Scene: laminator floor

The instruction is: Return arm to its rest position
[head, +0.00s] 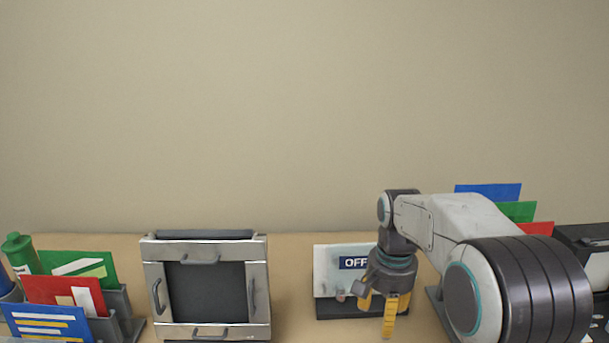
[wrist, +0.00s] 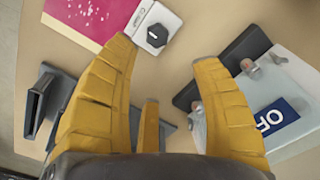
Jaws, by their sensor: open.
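My gripper (head: 382,312) has yellow fingers and hangs pointing down at the end of my bent arm, in front of the laminator-like panel marked OFF (head: 334,264). In the wrist view, the fingers of my gripper (wrist: 160,85) are spread apart with nothing between them. The OFF panel (wrist: 283,88) lies to the right of the fingers there, with small metal knobs on its edge. In the head view, my arm and gripper cover the right part of the panel. I cannot tell whether a finger touches it.
A metal-framed dark box with handles (head: 205,290) stands left of the panel. A rack of coloured folders (head: 62,290) and a green bottle (head: 20,252) are at far left. More folders (head: 490,192) stand behind my arm. A pink sheet (wrist: 98,18) and a white block with a black knob (wrist: 152,28) show too.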

